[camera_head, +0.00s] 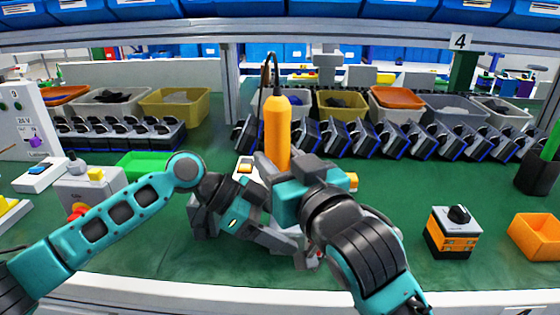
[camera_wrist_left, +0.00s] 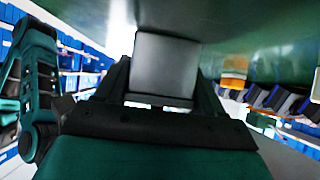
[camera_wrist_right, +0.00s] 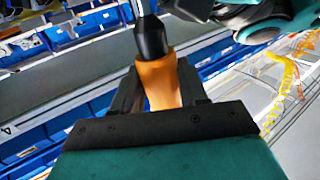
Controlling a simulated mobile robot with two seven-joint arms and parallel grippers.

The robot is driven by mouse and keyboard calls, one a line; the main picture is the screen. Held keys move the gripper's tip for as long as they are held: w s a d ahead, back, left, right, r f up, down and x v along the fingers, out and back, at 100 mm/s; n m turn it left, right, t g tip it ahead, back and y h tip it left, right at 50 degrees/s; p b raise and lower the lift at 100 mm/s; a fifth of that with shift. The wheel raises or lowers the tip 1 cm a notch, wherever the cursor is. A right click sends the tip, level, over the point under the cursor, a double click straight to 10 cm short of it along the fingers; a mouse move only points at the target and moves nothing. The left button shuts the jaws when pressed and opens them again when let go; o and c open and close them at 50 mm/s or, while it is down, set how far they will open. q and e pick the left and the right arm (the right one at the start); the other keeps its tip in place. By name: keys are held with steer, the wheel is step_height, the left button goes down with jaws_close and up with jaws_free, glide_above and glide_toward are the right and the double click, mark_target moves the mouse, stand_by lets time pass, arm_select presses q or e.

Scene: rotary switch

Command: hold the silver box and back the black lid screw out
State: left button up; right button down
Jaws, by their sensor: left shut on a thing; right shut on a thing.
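My left gripper (camera_head: 287,240) is shut on the silver box, low over the green bench. The silver box (camera_wrist_left: 165,65) shows between its fingers in the left wrist view; in the head view it is mostly hidden by my arms. My right gripper (camera_head: 277,168) is shut on an orange power screwdriver (camera_head: 277,135), which stands upright with a cable at its top. The screwdriver's orange body (camera_wrist_right: 158,80) and black end show between the fingers in the right wrist view. Its lower tip and the black lid screw are hidden behind the right gripper and arm.
A rotary switch with an orange-and-black body (camera_head: 455,232) stands at the right, beside an orange bin (camera_head: 535,238). A green tray (camera_head: 150,165) and a grey box with a red button (camera_head: 85,190) are at the left. Racks of switches and several bins line the back.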

mark_target(284, 139)
steer(key=shift+f, duration=0.6)
stand_by(0.5)
arm_select(q)
steer(key=shift+r, duration=0.1)
arm_select(e)
steer(key=shift+r, duration=0.45)
stand_by(1.8)
steer(key=shift+r, duration=2.35)
arm_select(q)
steer(key=o, duration=1.6)
steer(key=v, duration=1.2)
